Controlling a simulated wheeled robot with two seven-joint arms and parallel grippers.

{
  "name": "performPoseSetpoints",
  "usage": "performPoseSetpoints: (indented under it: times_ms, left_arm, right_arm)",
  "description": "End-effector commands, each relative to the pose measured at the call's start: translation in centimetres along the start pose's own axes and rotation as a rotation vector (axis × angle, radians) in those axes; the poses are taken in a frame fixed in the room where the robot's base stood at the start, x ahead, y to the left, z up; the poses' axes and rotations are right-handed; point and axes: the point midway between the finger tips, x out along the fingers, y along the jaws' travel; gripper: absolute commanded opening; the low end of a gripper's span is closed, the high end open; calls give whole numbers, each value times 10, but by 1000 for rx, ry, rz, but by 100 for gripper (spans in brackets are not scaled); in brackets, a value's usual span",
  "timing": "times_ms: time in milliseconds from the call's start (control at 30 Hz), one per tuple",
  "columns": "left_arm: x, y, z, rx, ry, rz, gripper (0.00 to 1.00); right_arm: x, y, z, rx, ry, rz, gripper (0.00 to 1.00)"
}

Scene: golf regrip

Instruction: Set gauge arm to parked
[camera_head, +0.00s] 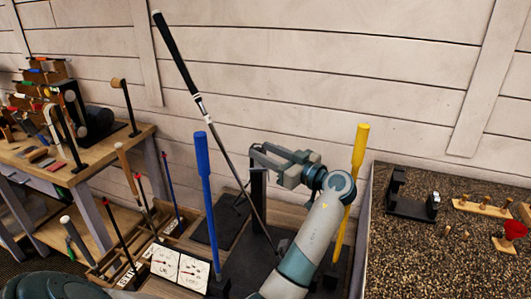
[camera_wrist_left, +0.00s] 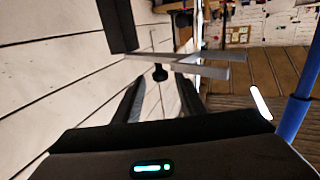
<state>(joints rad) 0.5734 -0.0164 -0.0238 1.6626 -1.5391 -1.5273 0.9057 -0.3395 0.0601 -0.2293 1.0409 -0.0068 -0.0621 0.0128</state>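My left gripper (camera_head: 262,156) is at the top of a black upright post (camera_head: 258,190), beside the leaning golf club (camera_head: 178,52) with its black grip. In the left wrist view, the gripper's two dark fingers (camera_wrist_left: 157,100) are apart. A small black knob (camera_wrist_left: 160,73) shows between and beyond them, and I cannot tell whether they touch it. A grey flat bar (camera_wrist_left: 195,69) crosses just past the fingertips; it may be the gauge arm, but I cannot be sure. The post's top is partly hidden by the gripper. My right gripper is not in view.
A blue pole (camera_head: 203,180) stands left of the gripper and a yellow pole (camera_head: 358,160) right. White dial cards (camera_head: 178,268) lie at lower left. A workbench (camera_head: 75,170) with tools is at left, a speckled bench (camera_head: 400,250) at right. The plank wall is close behind.

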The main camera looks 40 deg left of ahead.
Motion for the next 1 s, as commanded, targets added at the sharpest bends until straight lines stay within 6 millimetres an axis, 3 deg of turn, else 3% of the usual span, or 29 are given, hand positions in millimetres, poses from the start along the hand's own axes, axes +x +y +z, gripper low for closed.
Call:
performPoseSetpoints:
  times_ms: [233, 400, 700, 1000]
  left_arm:
    - [-12, 0, 3, 0, -2, 1, 37]
    - [-33, 1, 4, 0, -2, 2, 37]
    - [-70, 1, 2, -1, -1, 2, 37]
    - [-76, 1, 0, 0, 0, 1, 37]
  right_arm:
    - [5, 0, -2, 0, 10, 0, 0]
    - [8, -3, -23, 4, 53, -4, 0]
    - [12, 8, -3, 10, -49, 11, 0]
    - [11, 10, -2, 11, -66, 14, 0]
